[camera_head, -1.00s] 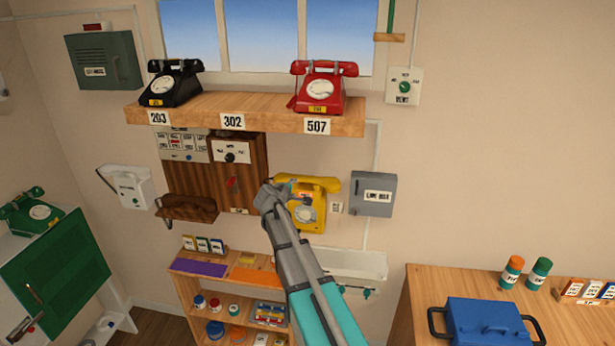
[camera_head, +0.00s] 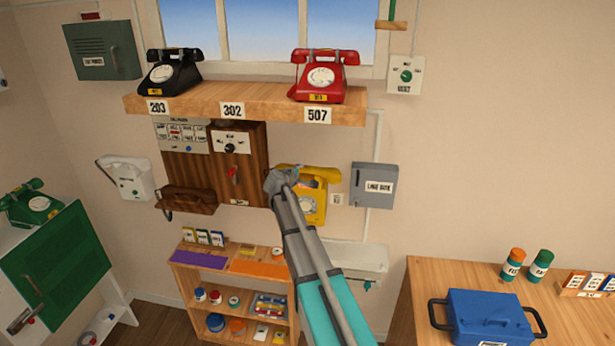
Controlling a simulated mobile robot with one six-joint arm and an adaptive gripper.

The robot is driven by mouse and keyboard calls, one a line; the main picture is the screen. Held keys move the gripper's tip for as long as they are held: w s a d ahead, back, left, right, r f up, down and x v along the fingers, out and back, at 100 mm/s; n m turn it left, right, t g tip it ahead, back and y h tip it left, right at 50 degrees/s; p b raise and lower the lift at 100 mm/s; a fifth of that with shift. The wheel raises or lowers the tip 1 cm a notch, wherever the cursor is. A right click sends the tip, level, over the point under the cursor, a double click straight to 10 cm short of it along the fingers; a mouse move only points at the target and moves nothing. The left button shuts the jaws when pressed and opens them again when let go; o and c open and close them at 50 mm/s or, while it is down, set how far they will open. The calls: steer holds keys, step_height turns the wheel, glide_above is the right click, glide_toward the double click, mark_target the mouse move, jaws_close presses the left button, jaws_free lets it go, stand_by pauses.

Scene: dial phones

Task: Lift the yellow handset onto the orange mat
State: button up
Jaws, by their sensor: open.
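The yellow handset (camera_head: 320,174) lies across the top of the yellow wall phone (camera_head: 312,203). Its left part is hidden behind my gripper. My gripper (camera_head: 284,178) is open, in front of the left side of the yellow phone. Its fingers are partly hidden, and I cannot tell whether they touch the handset. The orange mat (camera_head: 259,270) lies on the right part of the top of the low wooden shelf, below and left of the phone. My arm covers its right end.
A wooden wall shelf (camera_head: 250,104) with black and red phones juts out above. A grey line box (camera_head: 373,186) is right of the yellow phone, and a wooden switch panel (camera_head: 238,185) is left. A white basin (camera_head: 355,258) is below. A purple mat (camera_head: 199,260) lies left of the orange one.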

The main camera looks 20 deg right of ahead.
mark_target(306, 171)
steer(key=shift+x, duration=1.35)
steer(key=shift+b, duration=0.3)
steer(key=shift+b+x, duration=0.95)
steer(key=shift+x, duration=1.8)
steer(key=c, duration=0.8)
steer(key=shift+s+r, duration=0.1)
steer(key=shift+s, duration=0.05)
jaws_close()
